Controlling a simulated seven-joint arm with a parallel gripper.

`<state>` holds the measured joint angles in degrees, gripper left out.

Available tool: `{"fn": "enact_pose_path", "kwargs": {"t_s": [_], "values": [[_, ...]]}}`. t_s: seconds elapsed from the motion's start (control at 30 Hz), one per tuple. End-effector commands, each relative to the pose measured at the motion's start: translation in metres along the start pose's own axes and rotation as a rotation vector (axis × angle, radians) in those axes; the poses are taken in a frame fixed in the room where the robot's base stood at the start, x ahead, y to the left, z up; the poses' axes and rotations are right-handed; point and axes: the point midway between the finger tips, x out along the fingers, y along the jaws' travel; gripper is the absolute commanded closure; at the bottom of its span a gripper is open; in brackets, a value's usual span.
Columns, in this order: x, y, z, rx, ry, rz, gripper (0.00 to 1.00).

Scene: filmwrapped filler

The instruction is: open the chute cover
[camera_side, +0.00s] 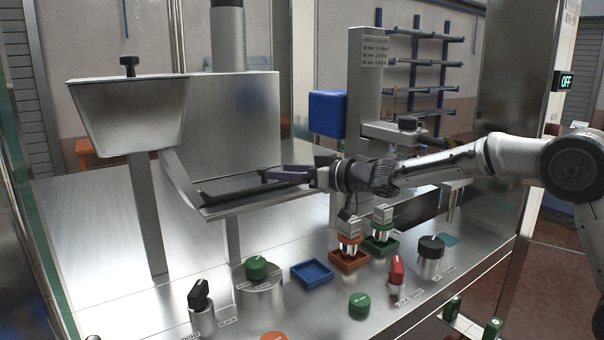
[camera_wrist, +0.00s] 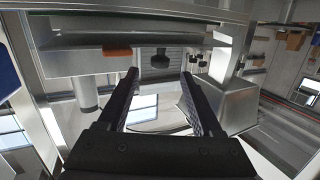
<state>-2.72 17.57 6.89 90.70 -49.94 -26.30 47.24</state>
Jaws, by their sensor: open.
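A steel chute runs down from the hopper (camera_side: 125,110) at the left to a sloped metal tray (camera_side: 262,201). A long dark panel (camera_side: 222,189) lies along the tray; I cannot tell for sure that it is the cover. My gripper (camera_side: 264,175) reaches leftward, level, with its fingers just above the tray and panel. In the wrist view, my open gripper (camera_wrist: 160,80) has nothing between its fingers. Contact with the tray cannot be told.
Below the tray stand a green knob (camera_side: 257,268), a black switch (camera_side: 199,295), a blue tray (camera_side: 312,273), an orange tray (camera_side: 348,261), a green tray (camera_side: 381,245) and a red switch (camera_side: 396,270). A blue box (camera_side: 327,113) hangs behind. The left worktop is clear.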

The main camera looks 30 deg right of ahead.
Motion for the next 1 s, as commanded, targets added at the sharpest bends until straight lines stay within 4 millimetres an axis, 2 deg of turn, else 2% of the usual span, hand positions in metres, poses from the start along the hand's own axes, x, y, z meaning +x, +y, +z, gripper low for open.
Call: {"fn": "enact_pose_path", "kwargs": {"t_s": [0.1, 0.3, 0.7, 0.83, 0.93, 1.0], "values": [[-0.02, 0.0, -0.001, 0.0, 0.001, 0.001, 0.33], [-0.039, 0.0, 0.0, 0.0, -0.001, 0.0, 0.33], [-0.042, 0.0, 0.001, -0.002, -0.001, -0.001, 0.34], [-0.042, 0.002, 0.002, -0.067, -0.009, 0.008, 0.34], [-0.043, 0.015, 0.005, -0.158, -0.031, 0.066, 0.34], [-0.044, 0.031, 0.006, -0.219, -0.056, 0.135, 0.34]]}}
